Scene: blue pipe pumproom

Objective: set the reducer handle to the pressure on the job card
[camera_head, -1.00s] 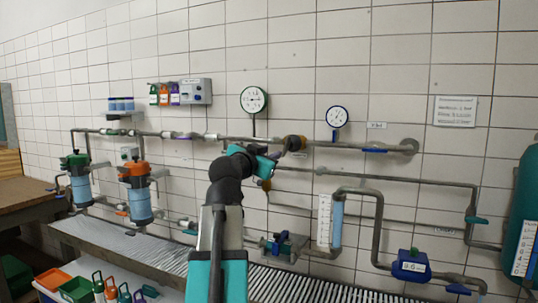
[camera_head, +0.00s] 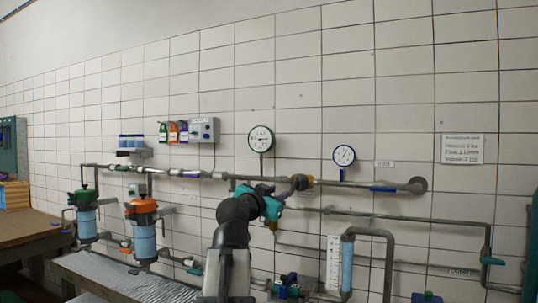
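The reducer (camera_head: 303,182) appears to be the brass-coloured fitting on the upper pipe, between the two gauges. Its handle cannot be made out clearly. A green-rimmed gauge (camera_head: 261,139) stands above the pipe to its left, and a blue-rimmed gauge (camera_head: 344,155) to its right. The needles are too small to read surely. A white card with printed lines (camera_head: 463,149) hangs on the wall at right; its text is unreadable. My gripper (camera_head: 279,203), teal and dark, is just left of and below the reducer in the picture. Its fingers are too small to judge, and contact cannot be told.
Two filter housings (camera_head: 144,236) stand at left. A grey box with coloured tags (camera_head: 203,130) is on the wall. Lower pipes (camera_head: 400,218) and a blue sight tube (camera_head: 347,265) are at right. A wooden bench (camera_head: 30,233) is at far left. The upper wall is bare.

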